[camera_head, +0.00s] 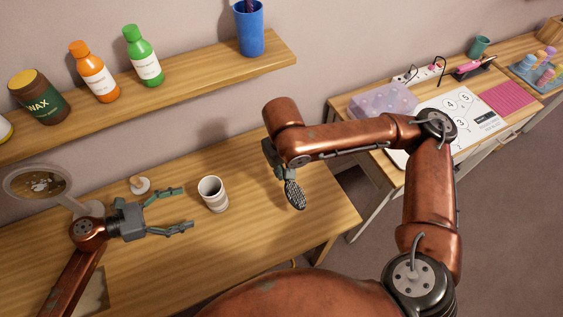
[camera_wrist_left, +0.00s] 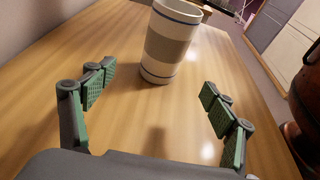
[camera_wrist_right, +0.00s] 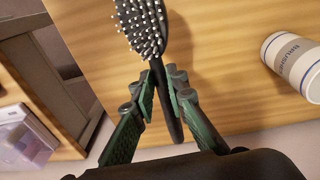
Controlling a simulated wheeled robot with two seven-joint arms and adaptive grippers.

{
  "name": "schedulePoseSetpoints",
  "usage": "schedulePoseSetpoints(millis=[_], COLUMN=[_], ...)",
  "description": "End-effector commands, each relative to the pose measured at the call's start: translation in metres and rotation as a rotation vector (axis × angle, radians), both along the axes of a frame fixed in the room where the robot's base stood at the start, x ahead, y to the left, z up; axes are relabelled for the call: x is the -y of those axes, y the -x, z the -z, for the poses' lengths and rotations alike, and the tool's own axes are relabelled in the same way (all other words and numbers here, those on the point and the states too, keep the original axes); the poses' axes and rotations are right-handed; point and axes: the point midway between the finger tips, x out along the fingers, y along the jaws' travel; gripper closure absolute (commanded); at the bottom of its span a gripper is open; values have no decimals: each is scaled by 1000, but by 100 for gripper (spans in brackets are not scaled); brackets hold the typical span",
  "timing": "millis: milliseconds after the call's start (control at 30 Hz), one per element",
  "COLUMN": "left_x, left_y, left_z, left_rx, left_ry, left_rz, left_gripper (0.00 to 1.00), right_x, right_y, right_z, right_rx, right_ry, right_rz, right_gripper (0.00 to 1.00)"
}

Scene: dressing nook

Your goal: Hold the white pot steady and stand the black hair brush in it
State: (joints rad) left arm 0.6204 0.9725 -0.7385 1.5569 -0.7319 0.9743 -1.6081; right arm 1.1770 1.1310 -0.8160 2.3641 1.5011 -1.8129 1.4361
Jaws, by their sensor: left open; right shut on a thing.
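The white pot (camera_head: 213,197) stands upright on the wooden table, with a grey-beige band and thin blue lines. It also shows in the left wrist view (camera_wrist_left: 168,45) and at the right of the right wrist view (camera_wrist_right: 290,66). My left gripper (camera_head: 187,207) is open just left of the pot, its fingers pointing at it; the pot stands beyond the fingertips, not between them. My right gripper (camera_wrist_right: 160,78) is shut on the handle of the black hair brush (camera_wrist_right: 142,28). The brush (camera_head: 295,195) hangs bristle head down, right of the pot and apart from it.
A round mirror (camera_head: 38,182) and a small white and wooden item (camera_head: 139,184) stand left of the pot. The wall shelf (camera_head: 190,75) above holds bottles, a wax jar and a blue cup (camera_head: 249,30). Bare table lies between pot and brush.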

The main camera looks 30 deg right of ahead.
Motion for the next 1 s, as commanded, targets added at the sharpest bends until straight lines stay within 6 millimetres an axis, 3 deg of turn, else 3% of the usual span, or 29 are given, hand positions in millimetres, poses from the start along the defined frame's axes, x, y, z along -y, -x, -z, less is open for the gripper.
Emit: schedulePoseSetpoints(millis=[167,567,800,1000], left_x=[7,59,84,93], left_y=[2,2,2,2], left_z=[4,19,29,31], left_rx=[13,11,9,10], left_ry=[-12,-9,-9,-10], left_rz=[21,19,18,17], left_gripper=[22,22,22,22], right_x=[0,0,0,0], right_y=[0,1,0,-1], right_z=[-1,-10,4,6], right_rx=[3,8,-1,-2], right_ry=[0,0,0,0], right_rz=[0,0,0,0], right_gripper=[100,100,100,100])
